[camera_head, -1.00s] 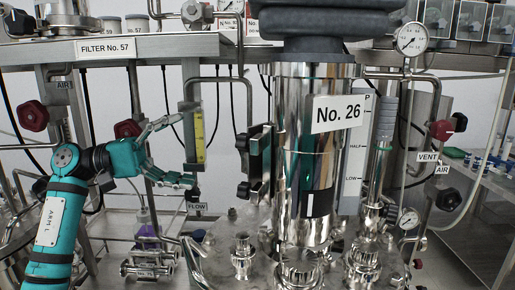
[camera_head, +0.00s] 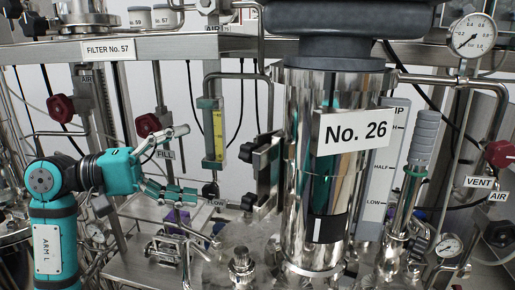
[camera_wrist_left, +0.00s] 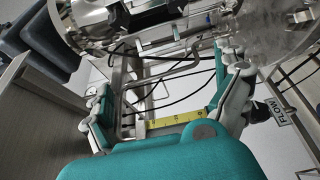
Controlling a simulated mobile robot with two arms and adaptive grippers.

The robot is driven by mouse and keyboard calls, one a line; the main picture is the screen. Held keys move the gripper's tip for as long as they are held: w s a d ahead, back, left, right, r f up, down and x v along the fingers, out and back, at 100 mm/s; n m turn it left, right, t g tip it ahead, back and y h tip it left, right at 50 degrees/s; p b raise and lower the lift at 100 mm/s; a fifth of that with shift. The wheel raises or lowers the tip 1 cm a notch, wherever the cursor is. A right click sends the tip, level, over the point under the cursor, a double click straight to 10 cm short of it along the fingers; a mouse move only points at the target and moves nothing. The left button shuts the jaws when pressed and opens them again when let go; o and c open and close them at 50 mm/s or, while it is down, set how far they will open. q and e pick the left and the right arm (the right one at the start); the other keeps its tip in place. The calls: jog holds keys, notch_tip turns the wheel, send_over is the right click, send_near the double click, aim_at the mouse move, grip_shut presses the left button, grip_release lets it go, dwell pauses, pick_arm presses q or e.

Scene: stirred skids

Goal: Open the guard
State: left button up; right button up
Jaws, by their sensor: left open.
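The shiny steel cylinder labelled No. 26 (camera_head: 318,215) stands upright right of centre in the head view. A dark bracket-like part (camera_head: 266,160) sits at its left side. I cannot tell for sure which part is the guard. My left gripper (camera_head: 190,163) is open and empty, left of the cylinder and apart from it, its fingers pointing right. In the left wrist view the spread fingers (camera_wrist_left: 168,85) frame thin pipes and the yellow scale, with shiny metal (camera_wrist_left: 190,25) beyond. My right gripper is not in view.
A yellow flow gauge (camera_head: 217,135) stands just beyond the fingertips. Red valve knobs (camera_head: 148,125) and pipes are behind the left arm. A pressure gauge (camera_head: 473,35) and a grey-handled rod (camera_head: 425,135) are to the right. Metal fittings (camera_head: 242,266) stand below.

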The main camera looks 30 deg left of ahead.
pick_arm(q)
jog(key=p+x, duration=0.5)
jog(key=x, duration=0.7)
jog(key=shift+w+d+p, duration=0.15)
jog(key=shift+d+p, duration=0.1)
jog(key=shift+p, duration=0.05)
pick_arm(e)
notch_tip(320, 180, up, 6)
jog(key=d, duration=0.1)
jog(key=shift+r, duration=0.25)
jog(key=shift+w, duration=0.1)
